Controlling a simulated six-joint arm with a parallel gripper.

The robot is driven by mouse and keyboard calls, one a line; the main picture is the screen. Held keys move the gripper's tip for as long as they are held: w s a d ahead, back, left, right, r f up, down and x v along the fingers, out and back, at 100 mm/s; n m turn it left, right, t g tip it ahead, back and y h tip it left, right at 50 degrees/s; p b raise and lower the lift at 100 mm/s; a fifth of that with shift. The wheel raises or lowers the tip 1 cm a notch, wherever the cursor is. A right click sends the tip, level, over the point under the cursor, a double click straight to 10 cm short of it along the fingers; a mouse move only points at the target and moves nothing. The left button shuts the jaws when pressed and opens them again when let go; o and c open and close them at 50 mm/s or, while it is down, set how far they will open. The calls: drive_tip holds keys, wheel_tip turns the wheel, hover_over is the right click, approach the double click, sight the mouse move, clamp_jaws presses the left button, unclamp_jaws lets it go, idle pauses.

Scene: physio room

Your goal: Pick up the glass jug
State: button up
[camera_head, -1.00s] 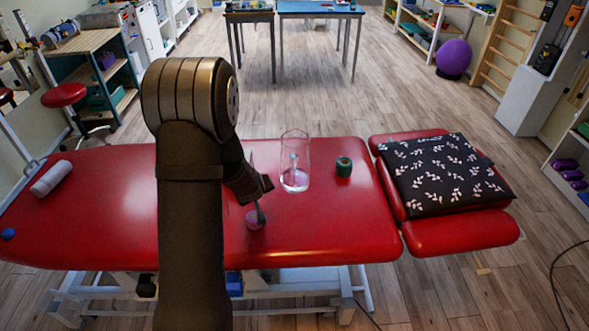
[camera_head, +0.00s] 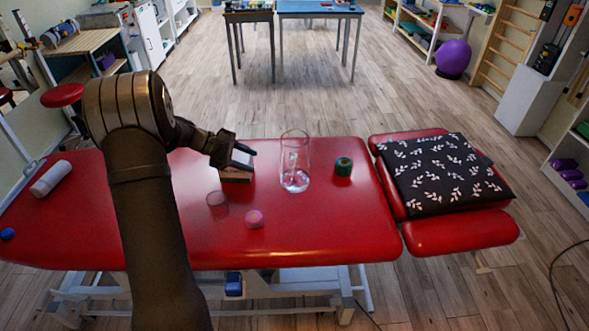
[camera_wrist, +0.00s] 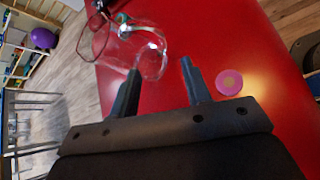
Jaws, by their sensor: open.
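The glass jug (camera_head: 296,160) is clear and stands upright on the red treatment table (camera_head: 330,225), right of the table's middle. My gripper (camera_head: 250,158) is open and empty to the left of the jug, its fingers pointing right towards it. In the wrist view the jug (camera_wrist: 140,50) lies just beyond the fingertips of my gripper (camera_wrist: 160,70), nearer the left finger. The jug looks apart from the fingers in the head view.
A dark green roll (camera_head: 343,167) stands close to the jug's right. A box-like item (camera_head: 236,174) is below my gripper. A patterned dark cushion (camera_head: 445,172) lies at right.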

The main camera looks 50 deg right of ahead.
approach(292, 175)
drive_tip(key=s+d+f, duration=0.2)
drive_tip(key=d+f, duration=0.1)
drive_tip(key=f, duration=0.1)
drive_tip(key=shift+w+x, duration=0.15)
drive_tip(key=shift+x, duration=1.35)
drive_tip(key=shift+w+x, duration=0.15)
drive_tip(key=shift+x, duration=1.4)
drive_tip(key=shift+d, duration=0.1)
clamp_jaws()
drive_tip(key=shift+r, duration=0.1)
